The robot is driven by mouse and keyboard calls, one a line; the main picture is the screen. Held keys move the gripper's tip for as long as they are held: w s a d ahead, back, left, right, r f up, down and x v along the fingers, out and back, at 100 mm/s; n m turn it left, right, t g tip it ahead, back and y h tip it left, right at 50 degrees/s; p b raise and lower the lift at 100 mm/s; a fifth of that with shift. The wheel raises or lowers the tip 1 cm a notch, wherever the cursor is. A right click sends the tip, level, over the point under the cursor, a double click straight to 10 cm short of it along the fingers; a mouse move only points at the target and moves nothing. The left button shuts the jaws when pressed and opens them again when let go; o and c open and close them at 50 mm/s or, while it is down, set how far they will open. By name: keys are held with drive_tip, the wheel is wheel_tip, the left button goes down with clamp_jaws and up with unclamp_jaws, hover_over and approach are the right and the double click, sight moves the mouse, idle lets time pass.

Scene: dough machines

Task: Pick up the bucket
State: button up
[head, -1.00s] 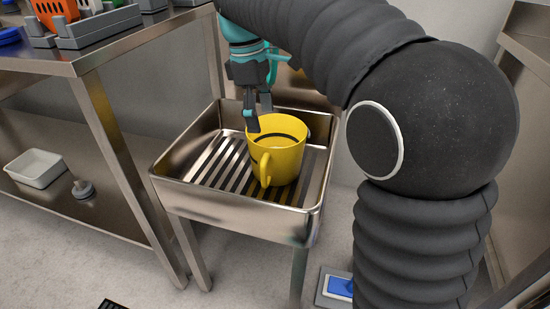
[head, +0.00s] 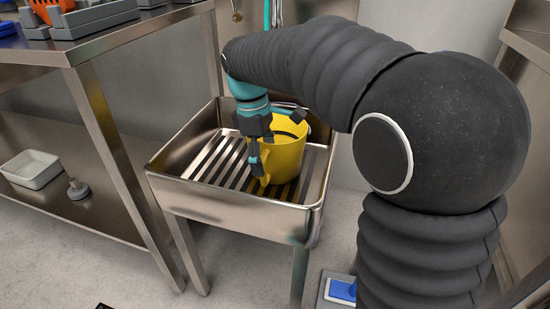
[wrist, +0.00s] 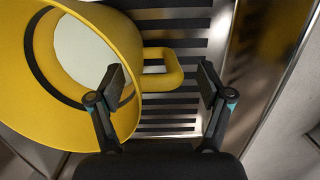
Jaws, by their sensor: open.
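The yellow bucket (head: 290,150) stands upright in the metal sink on its slatted grate. In the wrist view the bucket (wrist: 50,100) fills the left side, with a dark band inside its rim, and its handle (wrist: 174,68) sticks out to the right. My gripper (head: 275,138) is down at the bucket's front left in the head view and hides part of it. In the wrist view my gripper (wrist: 160,82) is open. Its left finger overlaps the bucket's opening and its right finger is beyond the handle, so the handle appears between them. I cannot tell whether either finger touches.
The metal sink (head: 235,207) has raised walls around the grate. A steel table (head: 110,42) stands at the left, with a white tray (head: 32,170) on its lower shelf. A blue object (head: 341,290) lies on the floor near my arm. Another steel surface is at the right.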

drive_tip(key=shift+d+f, duration=0.1)
drive_tip(key=shift+f, duration=0.45)
drive_tip(key=shift+s, duration=0.1)
clamp_jaws()
drive_tip(key=shift+r, duration=0.1)
